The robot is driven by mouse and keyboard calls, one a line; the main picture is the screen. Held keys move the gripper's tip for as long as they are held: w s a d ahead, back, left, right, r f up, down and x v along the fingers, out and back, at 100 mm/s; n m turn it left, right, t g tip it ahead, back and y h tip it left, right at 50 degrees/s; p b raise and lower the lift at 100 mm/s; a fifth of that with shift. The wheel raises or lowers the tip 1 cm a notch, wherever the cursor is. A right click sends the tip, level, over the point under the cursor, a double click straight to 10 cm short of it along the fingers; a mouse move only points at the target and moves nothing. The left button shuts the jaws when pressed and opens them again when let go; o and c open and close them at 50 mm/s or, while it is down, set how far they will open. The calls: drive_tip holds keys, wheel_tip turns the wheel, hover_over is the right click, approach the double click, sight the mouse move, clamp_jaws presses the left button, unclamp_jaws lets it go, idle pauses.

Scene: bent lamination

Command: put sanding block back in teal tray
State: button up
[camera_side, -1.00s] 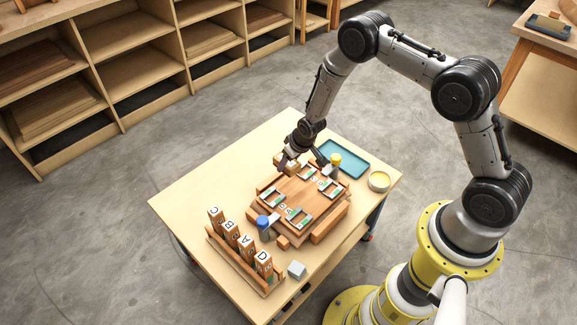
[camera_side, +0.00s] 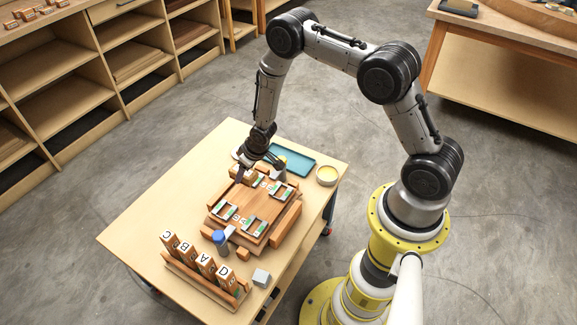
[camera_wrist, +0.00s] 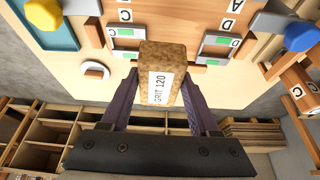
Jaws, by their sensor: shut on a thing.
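The sanding block (camera_wrist: 160,75) is a brown, cork-like block with a white label reading GRIT 120. My gripper (camera_wrist: 155,92) is shut on it, one finger on each side, in the wrist view. In the side view, my gripper (camera_side: 255,165) is at the far edge of the wooden assembly, its fingertips partly hidden. I cannot tell whether the block is clear of the surface. The teal tray (camera_side: 296,160) lies flat behind and right of my gripper, partly hidden by the arm and clamp. It also shows at upper left in the wrist view (camera_wrist: 70,40).
The wooden assembly (camera_side: 250,208) carries labelled pieces. A yellow-topped clamp (camera_side: 281,161) stands between it and the tray, and a blue-topped clamp (camera_side: 219,238) at its near side. Lettered blocks (camera_side: 205,263) stand in a front rack.

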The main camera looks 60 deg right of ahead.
drive_tip(key=s+d+m+h, duration=0.2)
drive_tip(key=s+d+m, duration=0.2)
drive_tip(key=s+d, duration=1.2)
approach(292, 162)
drive_tip(key=w+f, duration=0.1)
drive_tip(key=w+d+f, duration=0.1)
drive_tip(key=shift+w+d+f, duration=0.15)
drive_tip(key=shift+w+f, duration=0.05)
drive_tip(key=shift+w, duration=0.05)
drive_tip(key=shift+f, duration=1.45)
drive_tip(key=shift+f, duration=0.1)
drive_tip(key=o, duration=1)
